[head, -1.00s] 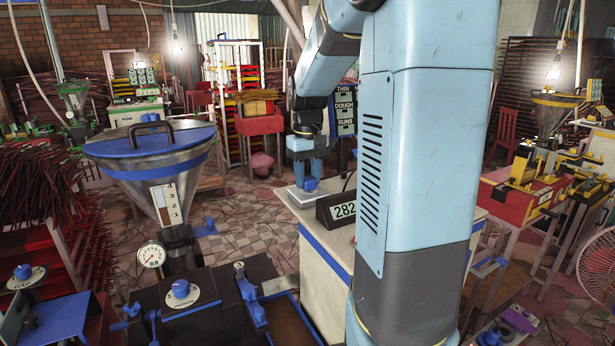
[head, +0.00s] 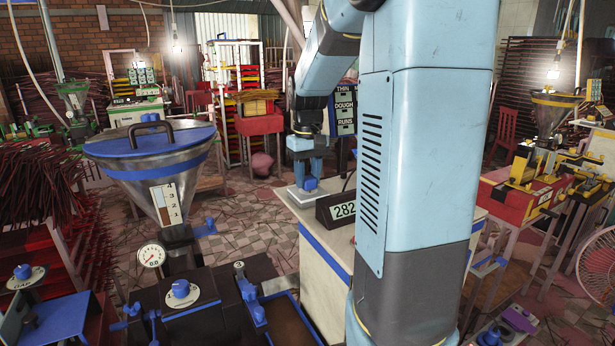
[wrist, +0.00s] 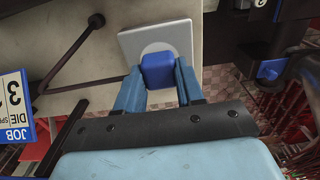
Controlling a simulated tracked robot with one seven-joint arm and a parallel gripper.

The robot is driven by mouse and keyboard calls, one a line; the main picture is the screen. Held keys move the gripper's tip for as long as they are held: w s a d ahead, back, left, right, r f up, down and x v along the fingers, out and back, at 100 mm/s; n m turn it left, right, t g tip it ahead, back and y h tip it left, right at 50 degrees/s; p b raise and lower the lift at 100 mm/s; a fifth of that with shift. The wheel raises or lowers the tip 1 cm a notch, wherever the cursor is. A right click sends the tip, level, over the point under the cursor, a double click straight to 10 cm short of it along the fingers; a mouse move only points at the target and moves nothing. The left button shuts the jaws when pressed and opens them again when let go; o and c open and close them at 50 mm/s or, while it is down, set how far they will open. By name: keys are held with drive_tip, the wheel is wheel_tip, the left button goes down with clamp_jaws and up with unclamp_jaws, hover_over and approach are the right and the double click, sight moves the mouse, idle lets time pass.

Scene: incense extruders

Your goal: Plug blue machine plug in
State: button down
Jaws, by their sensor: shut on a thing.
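The blue plug (wrist: 158,70) is a small blue block between the two fingers of my gripper (wrist: 156,88), which is shut on it. In the wrist view it is in front of a square white plate (wrist: 181,34) with a round grey centre; the plug hides the middle, so I cannot tell how far it is seated. In the head view the plug (head: 310,184) is low at the fingers of my gripper (head: 306,182), over the white plate on a pale cabinet top. The blue machine (head: 160,175), with its blue-lidded hopper, stands at the left.
A dark rod (wrist: 73,55) crosses the wrist view's left side. A red stand (head: 259,125) and a yellow machine (head: 525,175) are farther off. Tiled floor lies left of the cabinet.

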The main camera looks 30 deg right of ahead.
sight(308, 177)
drive_tip(key=shift+f, duration=0.3)
idle(0.4)
drive_tip(key=c, duration=0.6)
unclamp_jaws()
wheel_tip(308, 177, up, 14)
drive_tip(key=shift+f, duration=0.15)
idle(0.5)
